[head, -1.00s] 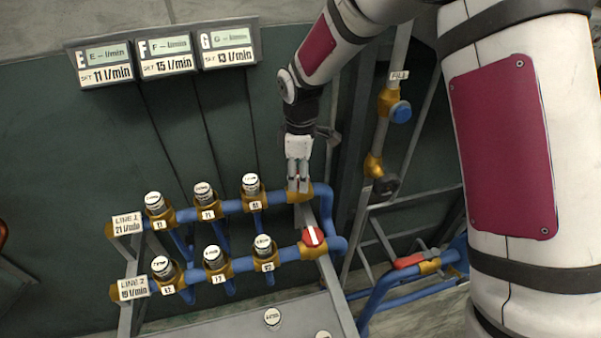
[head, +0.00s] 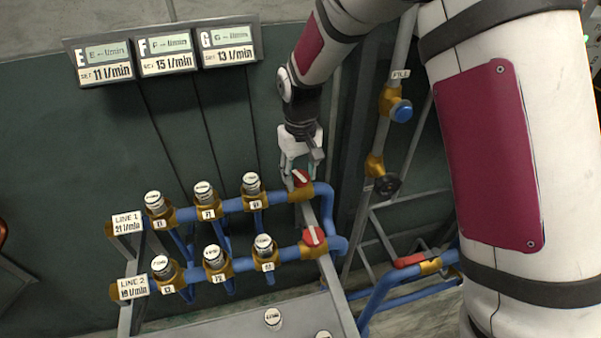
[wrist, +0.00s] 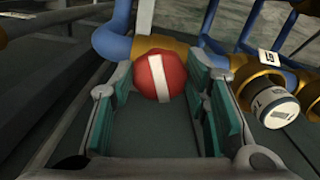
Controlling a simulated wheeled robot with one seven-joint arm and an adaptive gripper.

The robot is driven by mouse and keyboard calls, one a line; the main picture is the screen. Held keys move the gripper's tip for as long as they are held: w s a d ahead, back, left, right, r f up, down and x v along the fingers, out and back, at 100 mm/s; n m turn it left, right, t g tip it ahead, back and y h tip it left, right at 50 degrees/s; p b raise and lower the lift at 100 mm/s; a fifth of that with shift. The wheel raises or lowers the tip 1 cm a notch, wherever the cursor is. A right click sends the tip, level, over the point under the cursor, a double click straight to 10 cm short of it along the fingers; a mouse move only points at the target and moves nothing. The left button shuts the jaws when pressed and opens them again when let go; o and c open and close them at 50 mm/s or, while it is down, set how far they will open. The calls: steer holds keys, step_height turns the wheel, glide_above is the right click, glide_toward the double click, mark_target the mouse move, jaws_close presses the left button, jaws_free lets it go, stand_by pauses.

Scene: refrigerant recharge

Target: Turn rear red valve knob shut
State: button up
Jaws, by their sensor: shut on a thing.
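The rear red valve knob (head: 301,178) with a white bar sits at the right end of the upper blue pipe, on a brass body. In the head view its bar is slanted. My gripper (head: 293,169) is at this knob from behind, turned sideways. In the wrist view the knob (wrist: 158,76) lies between the tips of my teal-padded fingers (wrist: 160,88), its bar nearly in line with them. My gripper is shut on it. The fingers partly cover the knob in the head view. The front red knob (head: 313,236) sits on the lower pipe, its bar nearly upright.
Several white-capped valves (head: 251,184) stand left of the knobs on both pipes. A blue knob (head: 401,111) and a dark knob (head: 387,184) are on the upright pipe at right. A display panel (head: 165,52) hangs behind. A red-handled valve (head: 411,261) is low at right.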

mark_target(299, 177)
steer(key=shift+a+m, duration=0.1)
steer(key=shift+m, duration=2.1)
steer(key=o, duration=1.1)
steer(key=shift+o, duration=0.2)
steer(key=shift+r, duration=0.15)
step_height(299, 177, up, 12)
